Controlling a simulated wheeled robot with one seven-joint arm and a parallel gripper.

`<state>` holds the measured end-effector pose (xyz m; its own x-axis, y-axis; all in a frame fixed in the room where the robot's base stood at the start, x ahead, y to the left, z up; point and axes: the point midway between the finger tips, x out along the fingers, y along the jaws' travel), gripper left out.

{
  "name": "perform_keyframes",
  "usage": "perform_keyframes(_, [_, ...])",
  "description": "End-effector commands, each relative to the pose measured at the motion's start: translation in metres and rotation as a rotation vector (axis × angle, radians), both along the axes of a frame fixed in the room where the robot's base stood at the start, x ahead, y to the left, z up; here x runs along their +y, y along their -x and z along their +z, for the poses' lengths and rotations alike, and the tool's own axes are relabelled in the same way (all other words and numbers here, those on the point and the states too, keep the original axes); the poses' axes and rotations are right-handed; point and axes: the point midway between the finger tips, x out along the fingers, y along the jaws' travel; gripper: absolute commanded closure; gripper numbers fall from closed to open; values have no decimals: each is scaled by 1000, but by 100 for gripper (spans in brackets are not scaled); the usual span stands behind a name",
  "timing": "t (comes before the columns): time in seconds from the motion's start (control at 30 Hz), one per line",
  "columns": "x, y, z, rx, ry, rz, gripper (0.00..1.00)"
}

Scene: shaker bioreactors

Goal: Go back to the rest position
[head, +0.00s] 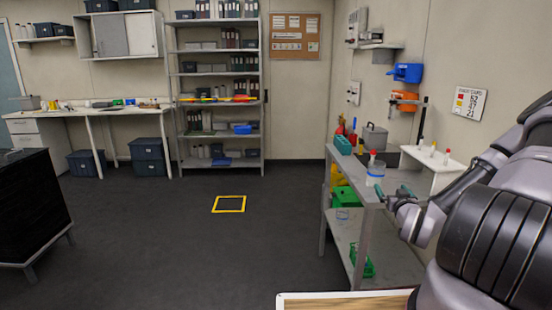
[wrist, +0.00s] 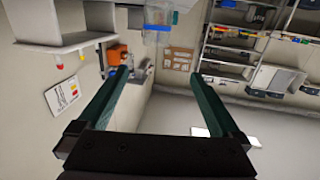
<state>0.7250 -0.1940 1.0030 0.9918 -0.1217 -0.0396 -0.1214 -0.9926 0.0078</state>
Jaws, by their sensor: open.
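My gripper (head: 399,195) is at the right in the head view, at the near end of the grey bench, level with its top. In the wrist view my gripper (wrist: 157,78) shows two green fingers spread wide with nothing between them. A clear container with a blue band (head: 375,171) stands on the bench top just beyond the fingers. It also shows at the top of the wrist view (wrist: 159,22), past the fingertips. I cannot tell the exact gap between them. My arm reaches in from the right edge.
The grey bench (head: 362,232) carries a teal box (head: 343,145) and a grey pot (head: 375,137); green bins sit below. A white wall shelf (head: 433,163) holds small bottles close to my arm. A yellow floor square (head: 229,204) lies on open floor. A black cabinet (head: 30,208) stands left.

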Motion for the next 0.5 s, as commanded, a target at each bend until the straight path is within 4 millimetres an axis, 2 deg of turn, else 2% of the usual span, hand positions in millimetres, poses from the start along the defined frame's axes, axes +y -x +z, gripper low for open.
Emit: perform_keyframes(0.5, [10, -18, 8, 191, 29, 110, 0])
